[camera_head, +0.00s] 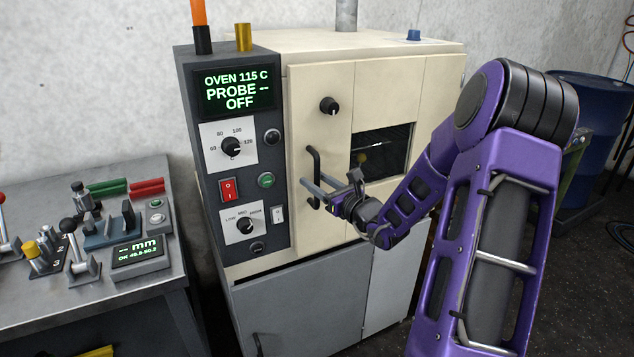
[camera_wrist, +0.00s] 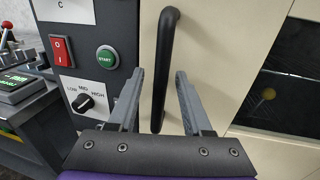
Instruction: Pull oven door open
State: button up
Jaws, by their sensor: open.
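The cream oven door (camera_head: 322,110) is closed, with a dark window (camera_head: 381,152) on its right part. A black vertical bar handle (camera_head: 316,165) sits on the door's left side, and it also shows in the wrist view (camera_wrist: 168,50). My gripper (camera_head: 312,190) is at the handle's lower part. In the wrist view my gripper (camera_wrist: 160,75) is open, with one grey finger on each side of the handle and gaps visible on both sides. The handle's lower end is near the gripper's palm edge in that view.
A dark control panel (camera_head: 233,265) with display, knobs and a red switch (camera_head: 229,189) stands just left of the door. A bench (camera_head: 90,310) with levers and a gauge is farther left. A blue drum (camera_head: 600,110) stands at the back right.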

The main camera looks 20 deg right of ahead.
grip_shut()
dwell(1.4)
